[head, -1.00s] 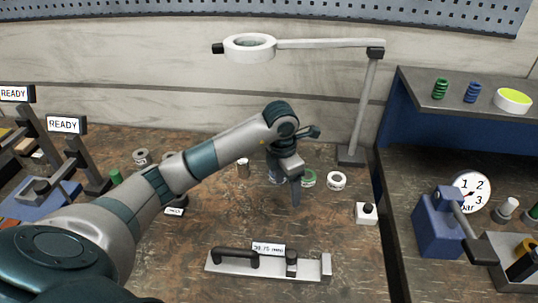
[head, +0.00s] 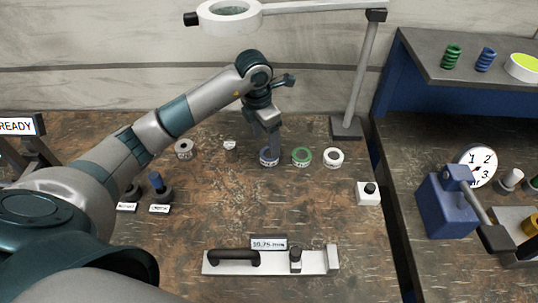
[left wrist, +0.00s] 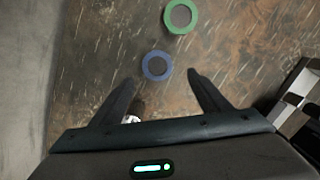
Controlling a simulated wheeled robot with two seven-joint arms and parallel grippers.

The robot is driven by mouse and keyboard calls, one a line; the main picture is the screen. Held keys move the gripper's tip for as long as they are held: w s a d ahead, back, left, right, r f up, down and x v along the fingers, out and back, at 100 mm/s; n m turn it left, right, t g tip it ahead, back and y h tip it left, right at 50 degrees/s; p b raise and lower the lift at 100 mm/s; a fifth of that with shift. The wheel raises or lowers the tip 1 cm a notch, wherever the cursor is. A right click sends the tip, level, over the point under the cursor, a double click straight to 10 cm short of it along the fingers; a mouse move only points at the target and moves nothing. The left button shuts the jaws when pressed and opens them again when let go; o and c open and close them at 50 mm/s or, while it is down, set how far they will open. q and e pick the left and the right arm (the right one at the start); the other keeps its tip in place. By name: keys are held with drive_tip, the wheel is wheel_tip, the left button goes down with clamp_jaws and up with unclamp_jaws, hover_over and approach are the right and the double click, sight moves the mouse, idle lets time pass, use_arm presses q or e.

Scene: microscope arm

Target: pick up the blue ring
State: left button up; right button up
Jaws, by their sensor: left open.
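The blue ring (head: 269,162) stands in a row of small round items at the back of the bench, just left of the green ring (head: 301,157). My left gripper (head: 267,142) points down over it and partly covers it in the head view. In the left wrist view the blue ring (left wrist: 145,67) lies flat just beyond the fingertips, between their lines. The left gripper (left wrist: 163,78) is open and empty there, with the green ring (left wrist: 168,24) farther off. My right gripper is not in view.
A white ring (head: 333,157) sits to the right and other small round pieces (head: 184,149) to the left. The magnifier lamp's post (head: 356,85) rises behind right. A gauge fixture (head: 318,262) lies in front. The bench between is mostly clear.

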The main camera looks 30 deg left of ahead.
sight(269, 153)
use_arm(q)
drive_tip(key=shift+w+f, duration=0.15)
drive_tip(key=shift+f, duration=0.4)
drive_tip(key=shift+f+p, duration=0.4)
drive_tip(key=shift+f, duration=0.2)
drive_tip(key=shift+w, duration=0.1)
drive_tip(key=shift+w+f+p, duration=0.1)
drive_tip(key=shift+f+p, duration=0.4)
drive_tip(key=shift+p, duration=0.05)
drive_tip(key=f, duration=0.1)
drive_tip(key=f+p, duration=0.1)
drive_tip(key=f, duration=0.1)
drive_tip(key=shift+w+d, duration=0.1)
drive_tip(key=shift+w, duration=0.2)
drive_tip(key=shift+w+f+p, duration=0.1)
drive_tip(key=shift+f+p, duration=0.2)
drive_tip(key=shift+f, duration=0.3)
